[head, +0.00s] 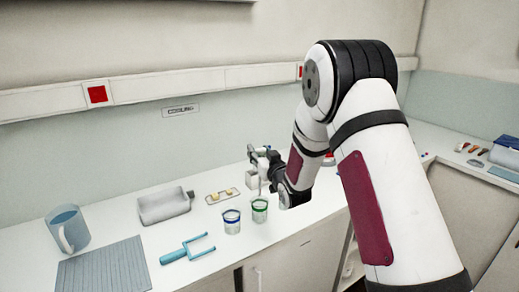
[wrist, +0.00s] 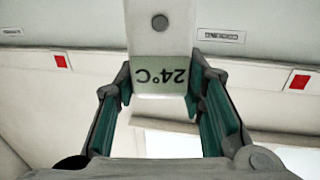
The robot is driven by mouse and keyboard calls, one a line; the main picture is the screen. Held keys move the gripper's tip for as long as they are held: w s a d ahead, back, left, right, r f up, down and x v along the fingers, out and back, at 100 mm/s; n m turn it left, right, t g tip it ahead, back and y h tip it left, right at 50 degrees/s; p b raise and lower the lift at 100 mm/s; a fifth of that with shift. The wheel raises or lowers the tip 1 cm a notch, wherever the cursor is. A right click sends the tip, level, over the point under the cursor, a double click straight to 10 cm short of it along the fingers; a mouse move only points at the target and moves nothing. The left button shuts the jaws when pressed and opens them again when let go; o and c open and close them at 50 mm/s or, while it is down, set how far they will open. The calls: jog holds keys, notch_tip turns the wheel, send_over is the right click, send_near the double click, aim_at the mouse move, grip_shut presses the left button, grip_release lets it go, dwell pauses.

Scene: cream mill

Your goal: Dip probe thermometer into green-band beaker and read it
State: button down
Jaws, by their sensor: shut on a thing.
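My gripper (wrist: 162,100) is shut on the probe thermometer (wrist: 160,50), a pale block with a grey button and a greenish display. The display appears upside down in the wrist view and reads 24°C. In the head view my gripper (head: 262,158) is above and slightly behind the green-band beaker (head: 260,212), a small clear cup with a green rim. A thin shaft seems to come down toward this beaker; I cannot tell whether its tip is inside. The blue-band beaker (head: 232,222) stands upright just left of the green one.
A small tray (head: 213,199) with yellowish pieces, a grey scoop-like container (head: 163,206), a blue jug (head: 68,230), a blue forked tool (head: 187,249) and a ribbed grey-blue mat (head: 105,267) lie to the left. The counter's front edge is close to the beakers.

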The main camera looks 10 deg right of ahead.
jog(key=shift+f+b, duration=1.25)
jog(key=shift+f, duration=3.4)
jog(key=shift+r+p, duration=2)
jog(key=shift+r, duration=3.7)
jog(key=shift+a+m+h, duration=0.15)
jog(key=shift+m+h, duration=0.35)
jog(key=shift+h, duration=0.3)
jog(key=shift+m+h, duration=0.3)
jog(key=shift+h, duration=0.2)
